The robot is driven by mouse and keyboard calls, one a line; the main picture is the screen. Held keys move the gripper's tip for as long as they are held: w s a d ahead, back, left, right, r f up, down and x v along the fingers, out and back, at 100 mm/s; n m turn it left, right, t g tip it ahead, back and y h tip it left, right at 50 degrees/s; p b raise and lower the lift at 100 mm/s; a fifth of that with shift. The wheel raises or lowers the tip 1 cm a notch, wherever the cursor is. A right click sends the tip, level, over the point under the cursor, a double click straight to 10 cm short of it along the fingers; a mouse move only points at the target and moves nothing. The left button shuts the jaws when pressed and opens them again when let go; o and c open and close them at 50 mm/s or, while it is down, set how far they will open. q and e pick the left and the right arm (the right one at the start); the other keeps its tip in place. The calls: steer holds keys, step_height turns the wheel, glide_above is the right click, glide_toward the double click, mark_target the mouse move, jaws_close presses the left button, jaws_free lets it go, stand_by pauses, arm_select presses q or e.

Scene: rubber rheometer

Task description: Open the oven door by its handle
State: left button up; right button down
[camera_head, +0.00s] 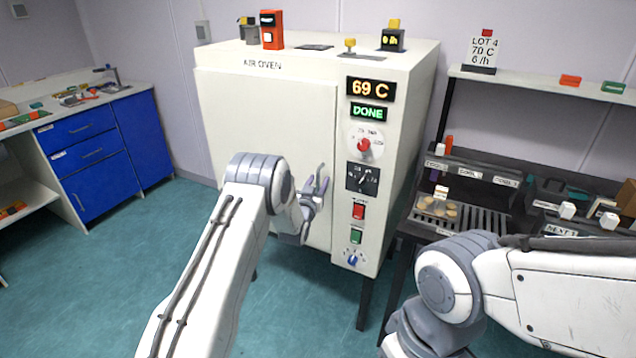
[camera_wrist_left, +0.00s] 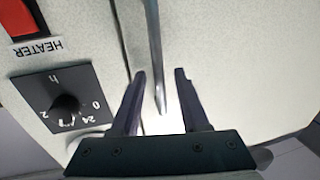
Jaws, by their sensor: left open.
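The white air oven (camera_head: 408,130) stands in the middle of the head view. Its flat door (camera_head: 265,120) is shut. The door handle (camera_wrist_left: 154,50) is a slim metal bar. In the left wrist view its end lies between the two dark fingers of my left gripper (camera_wrist_left: 160,80), with a gap on each side. In the head view my left gripper (camera_head: 315,188) is at the door's right edge, and the handle is hard to separate from the fingers there. It is open and not closed on the bar. My right gripper is out of view; only arm links show.
The oven's panel has a "69 C" display (camera_head: 371,88), a "DONE" display (camera_head: 369,113), a red knob (camera_head: 364,146) and switches, right of the door. A dark rack (camera_head: 475,218) stands at right. Blue cabinets (camera_head: 90,170) are at left. Open green floor (camera_head: 130,255) lies between.

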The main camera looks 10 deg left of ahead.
arm_select(q)
jaws_close()
stand_by(1.4)
